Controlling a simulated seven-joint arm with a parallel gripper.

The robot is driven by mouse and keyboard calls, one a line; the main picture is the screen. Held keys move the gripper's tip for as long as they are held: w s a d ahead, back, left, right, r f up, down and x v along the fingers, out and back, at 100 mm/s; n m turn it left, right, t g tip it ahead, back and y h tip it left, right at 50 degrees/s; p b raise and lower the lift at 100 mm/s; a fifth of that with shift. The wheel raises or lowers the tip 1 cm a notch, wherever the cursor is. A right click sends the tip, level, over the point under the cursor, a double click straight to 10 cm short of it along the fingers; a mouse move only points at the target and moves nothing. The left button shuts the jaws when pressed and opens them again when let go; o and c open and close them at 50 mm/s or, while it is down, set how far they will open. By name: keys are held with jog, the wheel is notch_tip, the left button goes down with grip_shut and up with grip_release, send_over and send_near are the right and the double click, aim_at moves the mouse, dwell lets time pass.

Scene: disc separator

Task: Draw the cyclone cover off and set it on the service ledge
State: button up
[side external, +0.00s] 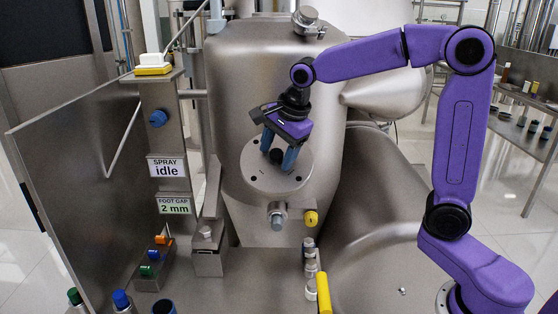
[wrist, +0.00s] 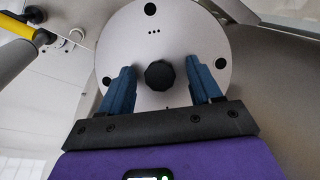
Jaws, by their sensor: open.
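The cyclone cover is a round metal disc (side external: 290,178) on the front of the large steel vessel, with a black knob (side external: 276,156) in its middle and dark holes near its rim. The disc (wrist: 150,40) and the knob (wrist: 159,75) also show in the wrist view. My gripper (side external: 279,160) is in front of the cover, with its two blue fingers on either side of the knob. In the wrist view my gripper (wrist: 163,84) is open, with a gap between each finger and the knob. I cannot tell which surface is the service ledge.
A metal fitting (side external: 277,214) and a yellow knob (side external: 310,217) stick out below the cover. Signs read "SPRAY idle" (side external: 167,167) and "FOOT GAP 2 mm" (side external: 174,205). A steel panel (side external: 75,190) stands at left.

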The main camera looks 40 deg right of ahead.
grip_shut()
jog(key=shift+s+a+r, duration=0.35)
jog(key=shift+r, duration=0.5)
jog(key=shift+s+a+r, duration=0.3)
jog(key=shift+a+r, duration=0.05)
jog(key=shift+r, duration=0.5)
jog(key=shift+s+a+r, duration=0.35)
jog(key=shift+r, duration=0.5)
